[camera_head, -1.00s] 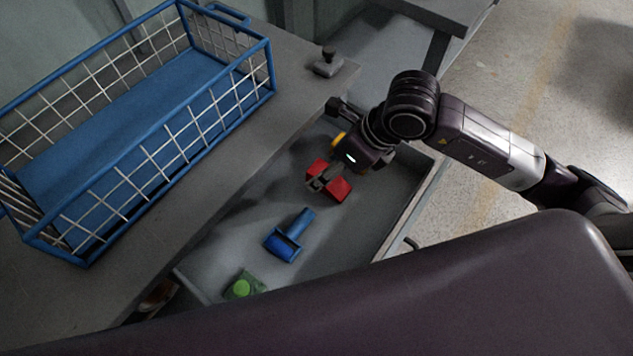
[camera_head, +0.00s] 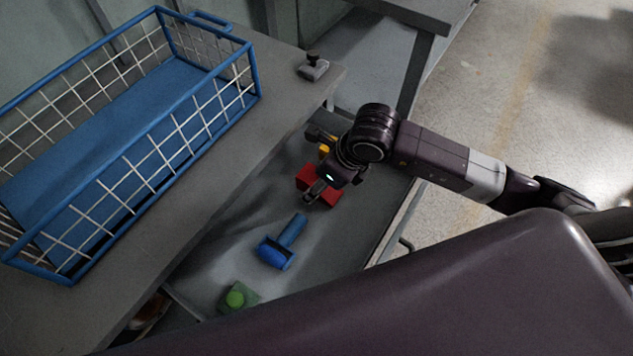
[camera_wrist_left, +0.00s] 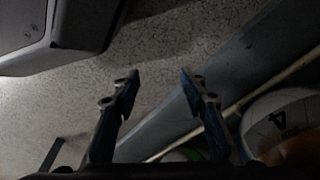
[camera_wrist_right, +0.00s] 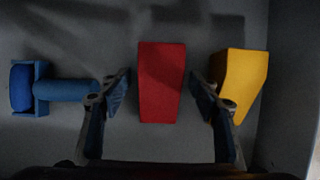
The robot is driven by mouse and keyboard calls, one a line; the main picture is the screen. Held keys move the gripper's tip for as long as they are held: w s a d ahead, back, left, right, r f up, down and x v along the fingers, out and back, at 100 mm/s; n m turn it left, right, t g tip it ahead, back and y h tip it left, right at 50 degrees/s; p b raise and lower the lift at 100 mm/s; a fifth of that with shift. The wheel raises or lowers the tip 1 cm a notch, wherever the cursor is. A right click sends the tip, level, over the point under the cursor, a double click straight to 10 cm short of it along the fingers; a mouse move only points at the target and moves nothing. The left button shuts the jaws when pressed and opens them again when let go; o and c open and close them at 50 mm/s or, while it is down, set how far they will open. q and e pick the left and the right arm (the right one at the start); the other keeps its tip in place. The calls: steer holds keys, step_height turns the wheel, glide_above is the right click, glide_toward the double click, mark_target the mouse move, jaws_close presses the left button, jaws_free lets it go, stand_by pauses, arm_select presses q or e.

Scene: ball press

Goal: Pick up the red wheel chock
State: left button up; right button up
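The red wheel chock (camera_head: 309,180) lies in the open grey drawer, partly covered by my right gripper (camera_head: 318,190) above it. In the right wrist view the red chock (camera_wrist_right: 161,82) lies between the two spread fingers of my right gripper (camera_wrist_right: 160,88), with a gap on each side. The right gripper is open and empty. My left gripper (camera_wrist_left: 160,80) shows only in the left wrist view, open and empty over the speckled floor.
A blue tool (camera_head: 281,242) lies beside the chock, with a yellow block (camera_wrist_right: 240,80) on the other side. A green object (camera_head: 237,297) lies near the drawer's end. A blue wire basket (camera_head: 130,170) and a small grey object (camera_head: 313,68) stand on the bench.

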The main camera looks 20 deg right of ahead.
steer(key=c, duration=1.3)
steer(key=shift+r, duration=0.1)
